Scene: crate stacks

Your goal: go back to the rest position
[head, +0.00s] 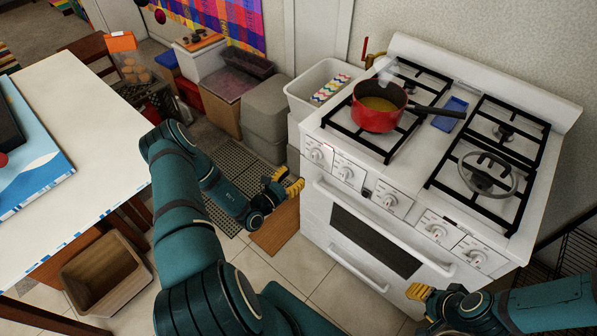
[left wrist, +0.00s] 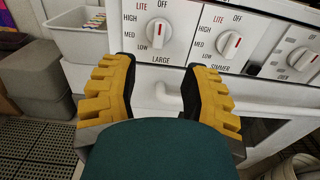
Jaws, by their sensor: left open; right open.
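My left gripper (head: 289,186) is open and empty in front of the left side of the white stove (head: 345,225), level with the upper part of its front. The left wrist view shows its two yellow fingers (left wrist: 157,90) spread apart, with the stove's knobs (left wrist: 155,30) beyond them and nothing between them. My right gripper (head: 418,292) shows at the lower right of the head view, in front of the stove's right side. It is open, and I see nothing held in it.
A red saucepan (head: 378,118) with yellowish contents sits on the left burners, its handle pointing right. A lid (head: 487,174) lies on the right grate. A white bin (head: 305,88) and grey crates (head: 265,108) stand left of the stove. A white table (head: 85,130) is at left.

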